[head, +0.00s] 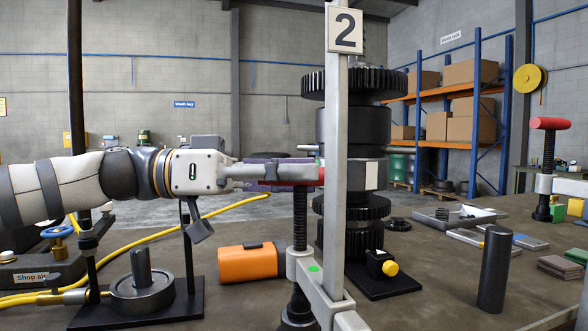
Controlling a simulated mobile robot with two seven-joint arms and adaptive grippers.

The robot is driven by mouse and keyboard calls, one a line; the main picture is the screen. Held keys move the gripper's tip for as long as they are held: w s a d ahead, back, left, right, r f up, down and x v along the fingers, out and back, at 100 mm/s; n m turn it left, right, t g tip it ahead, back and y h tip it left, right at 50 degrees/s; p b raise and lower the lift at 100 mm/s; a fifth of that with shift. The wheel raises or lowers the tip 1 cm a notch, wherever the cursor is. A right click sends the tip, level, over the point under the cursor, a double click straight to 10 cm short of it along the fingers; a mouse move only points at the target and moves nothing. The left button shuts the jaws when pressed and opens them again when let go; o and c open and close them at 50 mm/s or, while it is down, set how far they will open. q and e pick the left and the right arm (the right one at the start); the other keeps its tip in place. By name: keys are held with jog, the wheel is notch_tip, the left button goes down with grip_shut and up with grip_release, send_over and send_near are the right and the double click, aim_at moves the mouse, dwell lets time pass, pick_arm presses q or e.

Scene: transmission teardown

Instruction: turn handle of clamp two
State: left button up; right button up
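Clamp two stands upright in the middle of the head view, with its plate "2" (345,31) on top of its grey bar (335,180). Its dark threaded screw (300,220) stands left of the bar. The red handle (321,176) at the screw's top is mostly covered by my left gripper (295,173), which comes in level from the left. The near finger lies along the handle's front. The far finger is hidden, so I cannot tell whether the fingers are closed on it. My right gripper is out of view.
A gear stack (368,125) stands right behind the clamp bar. An orange block (250,263) lies left of the screw. A dark cylinder (495,268) stands at right. Another clamp with a red handle (550,123) is at far right. A yellow hose (180,232) crosses the left side.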

pick_arm(q)
jog(key=shift+w+f, duration=0.1)
grip_shut()
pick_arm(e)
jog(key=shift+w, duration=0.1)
